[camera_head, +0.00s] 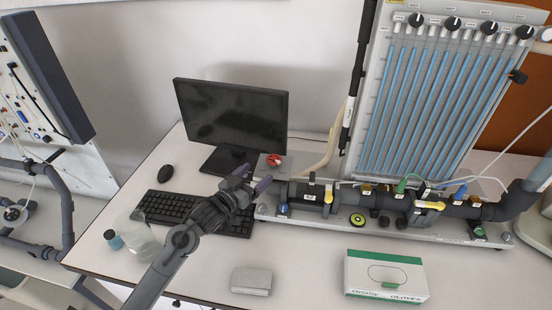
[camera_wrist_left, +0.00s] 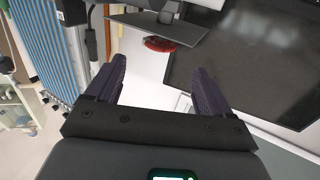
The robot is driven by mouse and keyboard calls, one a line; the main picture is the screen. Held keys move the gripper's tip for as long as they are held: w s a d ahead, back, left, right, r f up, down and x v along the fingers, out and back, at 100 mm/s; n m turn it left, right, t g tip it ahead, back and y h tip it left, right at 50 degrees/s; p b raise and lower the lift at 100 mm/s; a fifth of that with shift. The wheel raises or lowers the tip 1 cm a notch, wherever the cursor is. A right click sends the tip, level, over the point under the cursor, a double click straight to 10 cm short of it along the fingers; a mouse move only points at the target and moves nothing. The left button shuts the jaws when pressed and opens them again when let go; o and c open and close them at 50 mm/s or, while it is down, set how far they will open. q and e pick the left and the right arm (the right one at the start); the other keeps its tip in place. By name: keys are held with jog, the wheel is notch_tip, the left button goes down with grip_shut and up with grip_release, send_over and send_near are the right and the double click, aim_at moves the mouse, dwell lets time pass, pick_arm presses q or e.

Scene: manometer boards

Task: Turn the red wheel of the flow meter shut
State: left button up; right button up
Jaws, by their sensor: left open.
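The red wheel (camera_head: 273,160) of the flow meter is small and sits on a grey block at the left end of the pipe board, beside the monitor's foot. It also shows in the left wrist view (camera_wrist_left: 159,44), beyond the fingertips and roughly between them. My left gripper (camera_head: 254,178) is open and empty, with its dark purple fingers apart; they also show in the left wrist view (camera_wrist_left: 158,68). In the head view it is just left of and below the wheel. I see no clear contact with the wheel. My right gripper is not in view.
The monitor (camera_head: 231,115) stands close behind the gripper, with the keyboard (camera_head: 170,207) under the arm. Dark pipework (camera_head: 340,193) with valves runs right, before the manometer board (camera_head: 430,100). A glove box (camera_head: 386,276), grey case (camera_head: 251,281) and clear beaker (camera_head: 145,243) stand in front.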

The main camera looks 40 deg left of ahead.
aim_at(274, 158)
pick_arm(q)
jog(key=w, duration=1)
jog(key=shift+w+a+b, duration=0.15)
jog(key=shift+a+b, duration=0.05)
jog(key=shift+b, duration=0.1)
jog(key=shift+c, duration=0.5)
jog(key=c, duration=0.9)
jog(key=shift+r, duration=0.1)
jog(key=shift+c, duration=0.2)
jog(key=shift+r, duration=0.1)
